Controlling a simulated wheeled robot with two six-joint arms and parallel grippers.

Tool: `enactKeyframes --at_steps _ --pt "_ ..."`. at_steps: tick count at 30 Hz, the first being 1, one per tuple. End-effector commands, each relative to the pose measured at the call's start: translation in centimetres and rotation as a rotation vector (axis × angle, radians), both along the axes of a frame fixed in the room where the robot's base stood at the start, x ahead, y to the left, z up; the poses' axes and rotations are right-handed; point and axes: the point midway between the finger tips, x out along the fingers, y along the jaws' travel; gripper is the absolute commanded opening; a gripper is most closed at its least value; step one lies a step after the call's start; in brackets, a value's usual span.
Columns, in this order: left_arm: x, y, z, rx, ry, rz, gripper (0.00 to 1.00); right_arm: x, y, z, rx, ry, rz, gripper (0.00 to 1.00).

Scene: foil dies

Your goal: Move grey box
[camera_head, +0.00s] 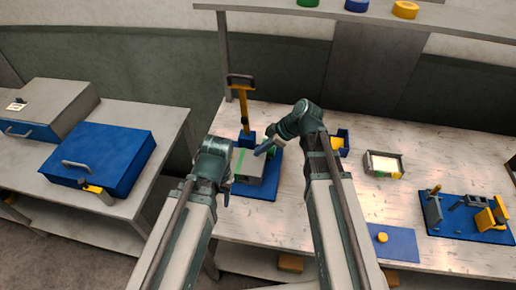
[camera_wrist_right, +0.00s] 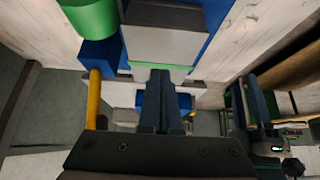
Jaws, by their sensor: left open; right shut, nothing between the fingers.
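A grey block-like box (camera_head: 248,167) sits on the blue base of a press with a yellow column. A larger grey box (camera_head: 58,100) with a label and a handle stands on the left bench. I cannot tell which one the task means. My right gripper (camera_head: 261,151) is shut and empty just above the block on the press. In the right wrist view its closed fingers (camera_wrist_right: 160,95) point at a grey block (camera_wrist_right: 165,45) with a green strip. My left gripper (camera_head: 228,192) is open at the block's left front side; its fingers are partly hidden.
A blue box (camera_head: 100,155) with a handle is on the left bench. A small tray (camera_head: 383,165), a blue mat (camera_head: 395,243) and a blue-based fixture (camera_head: 468,220) are to the right on the worktable. Coloured rolls (camera_head: 405,9) lie on the shelf above.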

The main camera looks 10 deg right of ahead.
Motion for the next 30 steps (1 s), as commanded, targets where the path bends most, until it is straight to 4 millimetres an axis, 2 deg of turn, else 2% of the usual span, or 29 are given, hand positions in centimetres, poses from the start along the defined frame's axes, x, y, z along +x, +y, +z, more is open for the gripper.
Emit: enactKeyframes --at_steps 6,14,18,30 --pt "0.0 0.0 0.0 0.000 0.000 0.000 0.50 1.5 4.6 0.0 -0.001 0.001 0.004 0.00" --pt "0.0 0.0 0.0 0.000 0.000 0.000 0.50 3.0 8.8 0.0 0.000 0.000 0.002 0.00" --pt "0.0 0.0 -1.3 0.000 0.000 0.000 0.50 2.8 8.7 -1.3 -0.001 0.001 -0.002 0.00" --pt "0.0 0.0 -1.7 0.000 0.000 0.001 0.50 2.7 8.6 -1.8 -0.007 0.005 0.002 0.00"
